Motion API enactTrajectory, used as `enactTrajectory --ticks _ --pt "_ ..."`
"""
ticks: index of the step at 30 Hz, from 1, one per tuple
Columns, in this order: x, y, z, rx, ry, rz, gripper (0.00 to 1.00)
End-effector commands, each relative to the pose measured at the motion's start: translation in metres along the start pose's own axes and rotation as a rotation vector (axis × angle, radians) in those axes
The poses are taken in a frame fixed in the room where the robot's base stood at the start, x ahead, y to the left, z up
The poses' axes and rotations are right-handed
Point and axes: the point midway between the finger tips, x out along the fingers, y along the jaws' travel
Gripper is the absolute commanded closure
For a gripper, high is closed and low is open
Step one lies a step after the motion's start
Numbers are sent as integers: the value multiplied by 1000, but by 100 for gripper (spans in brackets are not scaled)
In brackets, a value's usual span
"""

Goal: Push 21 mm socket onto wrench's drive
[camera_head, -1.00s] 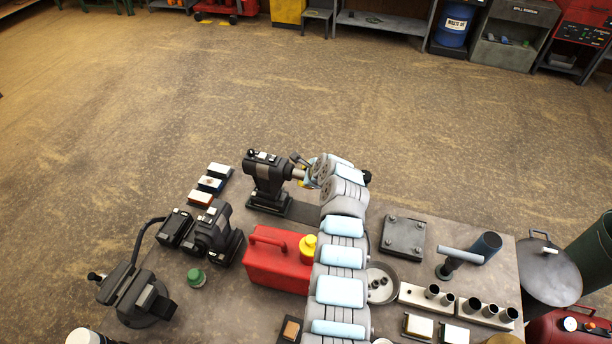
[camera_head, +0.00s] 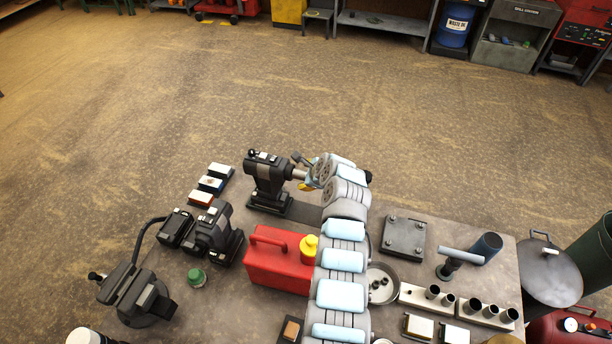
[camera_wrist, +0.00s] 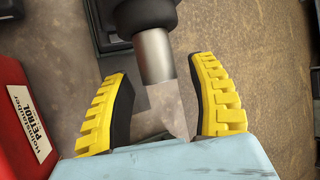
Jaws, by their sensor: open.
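The black wrench (camera_head: 268,182) stands upright on the table, its head pointing right. A silver cylinder, seemingly the socket (camera_wrist: 153,57), sits in line with the wrench's dark nose (camera_wrist: 145,16) and meets it in the wrist view. It also shows at the wrench's front in the head view (camera_head: 298,174). Whether it is fully seated I cannot tell. My gripper (camera_wrist: 162,108) is open, its yellow-and-black fingers apart on either side, with gaps between them and the cylinder's end. In the head view my gripper (camera_head: 308,182) is partly hidden by my own wrist.
A red petrol can (camera_head: 275,266) with a yellow cap stands close below my gripper. A socket rack (camera_head: 488,312) is at the right, near a grey plate (camera_head: 404,237). Another black tool (camera_head: 212,236) and small boxes (camera_head: 212,184) lie to the left.

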Motion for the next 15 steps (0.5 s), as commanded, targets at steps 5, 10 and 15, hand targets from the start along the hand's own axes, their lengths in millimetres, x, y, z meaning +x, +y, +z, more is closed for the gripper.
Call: enactTrajectory --ticks 5,10,15 --pt "-11 0 -1 1 1 -5 41" --pt "-24 -1 0 0 1 -6 41" --pt "-38 -1 0 0 1 -5 41"
